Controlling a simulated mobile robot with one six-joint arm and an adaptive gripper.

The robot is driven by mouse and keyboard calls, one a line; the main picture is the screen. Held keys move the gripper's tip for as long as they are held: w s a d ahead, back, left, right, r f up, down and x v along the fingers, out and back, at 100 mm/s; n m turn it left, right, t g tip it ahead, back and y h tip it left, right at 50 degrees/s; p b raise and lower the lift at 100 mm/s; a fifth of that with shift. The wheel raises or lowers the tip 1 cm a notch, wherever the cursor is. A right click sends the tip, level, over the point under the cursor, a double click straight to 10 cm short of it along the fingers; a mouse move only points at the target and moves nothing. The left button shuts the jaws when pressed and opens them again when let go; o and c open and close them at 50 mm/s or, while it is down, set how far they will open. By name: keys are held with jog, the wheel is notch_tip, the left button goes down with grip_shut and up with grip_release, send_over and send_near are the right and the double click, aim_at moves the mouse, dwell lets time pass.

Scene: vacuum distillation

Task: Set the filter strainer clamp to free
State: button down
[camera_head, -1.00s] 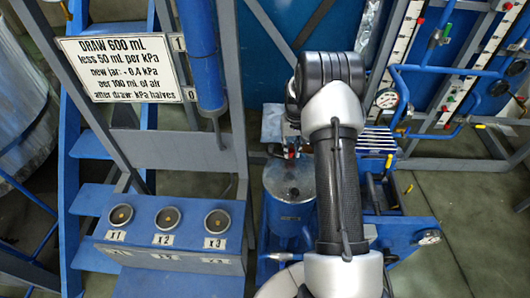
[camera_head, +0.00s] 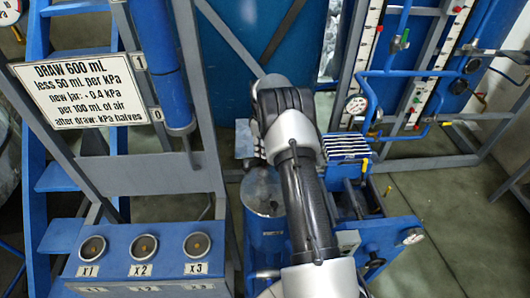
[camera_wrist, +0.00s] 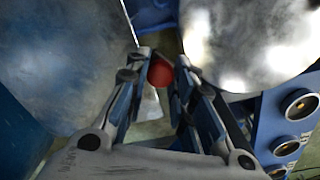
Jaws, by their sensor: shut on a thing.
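My gripper (camera_wrist: 167,60) shows in the wrist view with its two fingers close on either side of a round red knob (camera_wrist: 161,74). The knob sits between the fingertips, and what it is attached to is hidden. I cannot make out the filter strainer clamp by any label or its set position. In the head view my arm covers the gripper and the knob. A blue canister with a grey metal lid (camera_head: 264,192) stands just left of my forearm.
A blue bench with three round sockets (camera_head: 143,246) stands at the left, below a white sign (camera_head: 80,83). A blue unit with a slatted top (camera_head: 346,147) and a gauge (camera_head: 412,237) is right of my arm. Large grey metal surfaces (camera_wrist: 245,40) flank the gripper.

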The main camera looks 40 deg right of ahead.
jog(key=shift+w+n, duration=0.6)
jog(key=shift+n, duration=0.2)
jog(key=c, duration=1.3)
grip_release()
jog(key=shift+a, duration=0.1)
notch_tip(320, 180, up, 12)
jog(key=shift+r, duration=0.1)
